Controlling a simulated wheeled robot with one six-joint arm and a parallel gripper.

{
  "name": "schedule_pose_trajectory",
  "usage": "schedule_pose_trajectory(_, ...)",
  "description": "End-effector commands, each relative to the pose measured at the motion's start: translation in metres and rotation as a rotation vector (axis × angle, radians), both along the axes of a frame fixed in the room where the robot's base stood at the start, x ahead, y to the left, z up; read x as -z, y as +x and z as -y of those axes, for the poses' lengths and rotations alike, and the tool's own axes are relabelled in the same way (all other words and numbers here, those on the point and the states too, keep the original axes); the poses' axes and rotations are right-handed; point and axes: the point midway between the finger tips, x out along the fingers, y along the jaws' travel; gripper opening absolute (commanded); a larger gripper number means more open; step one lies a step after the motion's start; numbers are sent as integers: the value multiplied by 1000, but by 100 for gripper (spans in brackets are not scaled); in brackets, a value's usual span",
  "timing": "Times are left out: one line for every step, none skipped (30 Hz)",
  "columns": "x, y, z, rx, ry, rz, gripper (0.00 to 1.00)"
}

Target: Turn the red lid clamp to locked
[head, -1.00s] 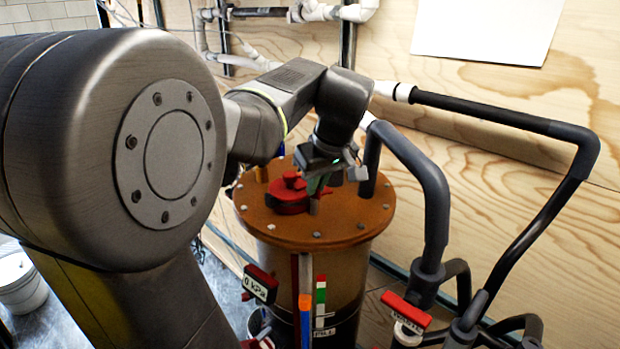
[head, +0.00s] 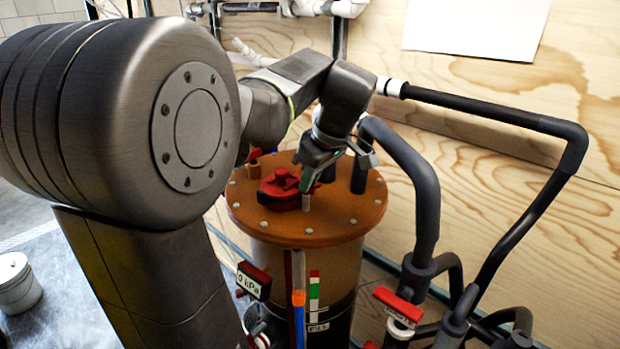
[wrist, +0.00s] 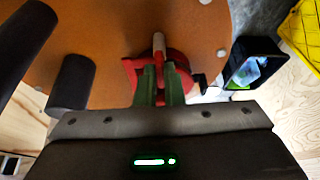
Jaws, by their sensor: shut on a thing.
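The red lid clamp (head: 281,190) sits on top of the round orange-brown lid (head: 345,220) of the filter vessel. It also shows in the wrist view (wrist: 131,70), partly hidden behind my fingers. My gripper (head: 307,184) reaches down to the right side of the clamp. In the wrist view my gripper's two green fingers (wrist: 162,72) lie over the red clamp, shut on part of it, with a pale post (wrist: 159,41) just beyond their tips. The exact grip point is hidden.
Grey pipes (head: 428,200) rise close to the right of the lid. A red-handled valve (head: 398,304) stands at lower right. A white bucket (head: 16,283) stands at far left.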

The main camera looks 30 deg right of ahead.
Motion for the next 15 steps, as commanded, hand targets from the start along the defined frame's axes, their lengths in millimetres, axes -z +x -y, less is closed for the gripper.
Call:
schedule_pose_trajectory(-1,0,0,-2,-3,1,0)
schedule_pose_trajectory(-1,0,0,-2,-3,1,0)
schedule_pose_trajectory(-1,0,0,-2,-3,1,0)
schedule_pose_trajectory(-1,0,0,-2,-3,1,0)
schedule_pose_trajectory(-1,0,0,-2,-3,1,12)
schedule_pose_trajectory(-1,0,0,-1,-2,1,20)
schedule_pose_trajectory(-1,0,0,-1,-2,1,26)
schedule_pose_trajectory(-1,0,0,-1,-2,1,30)
schedule_pose_trajectory(-1,0,0,-1,-2,1,30)
schedule_pose_trajectory(-1,0,0,-1,-1,1,30)
schedule_pose_trajectory(-1,0,0,-1,-1,1,30)
schedule_pose_trajectory(0,0,0,-1,-1,1,30)
schedule_pose_trajectory(0,0,0,-1,-1,1,30)
schedule_pose_trajectory(0,0,0,-1,-1,1,30)
schedule_pose_trajectory(0,0,0,-1,-1,1,30)
